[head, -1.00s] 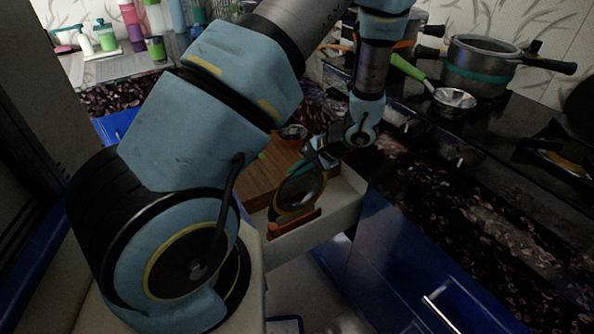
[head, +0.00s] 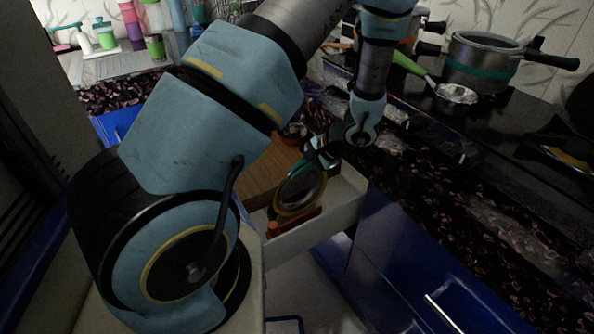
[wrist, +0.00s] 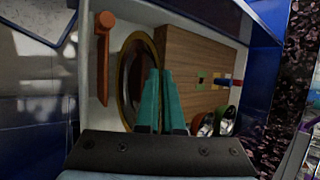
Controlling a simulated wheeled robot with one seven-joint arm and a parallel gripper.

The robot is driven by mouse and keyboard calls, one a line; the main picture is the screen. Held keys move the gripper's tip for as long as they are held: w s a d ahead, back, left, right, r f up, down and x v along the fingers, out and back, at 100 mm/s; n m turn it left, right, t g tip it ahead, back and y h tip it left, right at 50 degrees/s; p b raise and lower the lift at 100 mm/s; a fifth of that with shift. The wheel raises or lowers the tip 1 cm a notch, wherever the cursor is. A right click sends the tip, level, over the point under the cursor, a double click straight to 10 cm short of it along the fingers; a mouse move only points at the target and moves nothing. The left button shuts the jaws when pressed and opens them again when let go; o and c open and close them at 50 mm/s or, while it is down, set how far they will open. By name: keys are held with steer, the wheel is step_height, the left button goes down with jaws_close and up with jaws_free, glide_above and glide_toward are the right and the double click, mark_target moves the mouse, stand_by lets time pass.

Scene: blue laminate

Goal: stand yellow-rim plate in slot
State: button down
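The yellow-rim plate (head: 300,191) stands on edge, slightly tilted, at the open drawer; its dark face and yellow rim also show in the wrist view (wrist: 130,75). My gripper (head: 316,158) is above the plate's upper edge. Its two teal fingers (wrist: 160,75) are close together at the plate's right rim in the wrist view and appear shut on it. An orange bar with a short post (head: 295,222) lies beside the plate, and also shows in the wrist view (wrist: 103,62). The plate's lower edge is partly behind the bar, so I cannot tell whether it touches the drawer floor.
A brown wooden block (wrist: 195,55) with small coloured squares fills the drawer beside the plate. Two small bowls (wrist: 206,125) (wrist: 227,120) are beyond it. The pale drawer wall (head: 345,205) is close to the plate. Pots (head: 482,65) stand on the dark counter.

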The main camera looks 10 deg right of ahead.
mark_target(287, 201)
steer(key=shift+f+b, duration=1.05)
steer(key=shift+f, duration=0.15)
steer(key=shift+f+b, duration=1.5)
steer(key=shift+f, duration=0.05)
steer(key=shift+f+b, duration=0.4)
steer(key=shift+f+b, duration=1.25)
steer(key=shift+f, duration=0.15)
steer(key=c, duration=1)
jaws_free()
